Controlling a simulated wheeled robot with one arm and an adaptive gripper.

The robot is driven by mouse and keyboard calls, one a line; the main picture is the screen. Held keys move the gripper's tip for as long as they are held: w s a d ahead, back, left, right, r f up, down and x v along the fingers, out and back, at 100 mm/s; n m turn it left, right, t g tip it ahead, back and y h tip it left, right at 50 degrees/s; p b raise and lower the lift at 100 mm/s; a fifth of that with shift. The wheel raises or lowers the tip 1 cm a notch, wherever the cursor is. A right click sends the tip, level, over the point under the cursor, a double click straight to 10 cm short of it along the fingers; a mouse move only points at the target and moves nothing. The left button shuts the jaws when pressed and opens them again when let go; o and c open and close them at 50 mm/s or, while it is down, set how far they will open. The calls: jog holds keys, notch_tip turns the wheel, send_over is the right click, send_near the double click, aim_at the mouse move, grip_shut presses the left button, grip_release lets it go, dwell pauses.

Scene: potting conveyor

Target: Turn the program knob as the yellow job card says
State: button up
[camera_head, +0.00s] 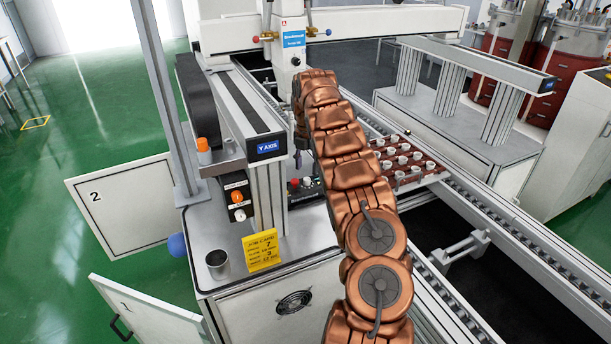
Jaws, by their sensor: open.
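The yellow job card (263,250) stands on the white machine cabinet's top. Its heading reads JOB CARD; a 7 shows on one line and a 3 lower down, and the other small print is hard to read. Behind it is a dark control panel (303,193) with a red button and a pale round control (307,181). I cannot tell whether this is the program knob or read any setting. My copper arm rises from the bottom and bends down at the far end beside the panel.
A tray of pots (422,177) sits on the conveyor (480,190) at right. Doors 2 (120,205) and 1 (150,312) are open.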

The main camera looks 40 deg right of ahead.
aim_at(307, 178)
jog(key=shift+f+p, duration=0.8)
jog(key=shift+f, duration=1.75)
jog(key=shift+c, duration=0.4)
grip_shut()
